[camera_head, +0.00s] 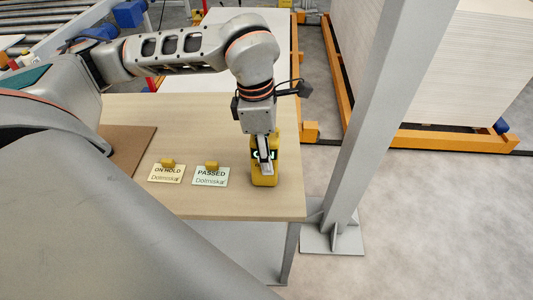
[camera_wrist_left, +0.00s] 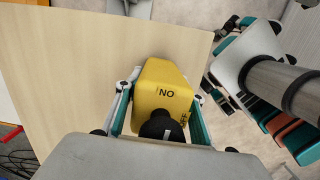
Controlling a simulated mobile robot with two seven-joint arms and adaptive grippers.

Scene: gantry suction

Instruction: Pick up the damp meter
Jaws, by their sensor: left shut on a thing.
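The damp meter is a yellow block-shaped device (camera_head: 264,176) near the right edge of the wooden table in the head view. In the left wrist view the yellow damp meter (camera_wrist_left: 160,88) shows dark lettering and a black round part at its near end. My left gripper (camera_wrist_left: 160,110) has a finger on each side of it and is shut on it. In the head view my left gripper (camera_head: 265,160) points down over the meter and hides part of it. I cannot tell whether the meter touches the table.
An ON HOLD card (camera_head: 167,174) and a PASSED card (camera_head: 211,177), each with a small yellow block, lie left of the meter. A brown board (camera_head: 128,148) lies farther left. A grey post (camera_head: 365,120) stands just right of the table (camera_head: 230,112).

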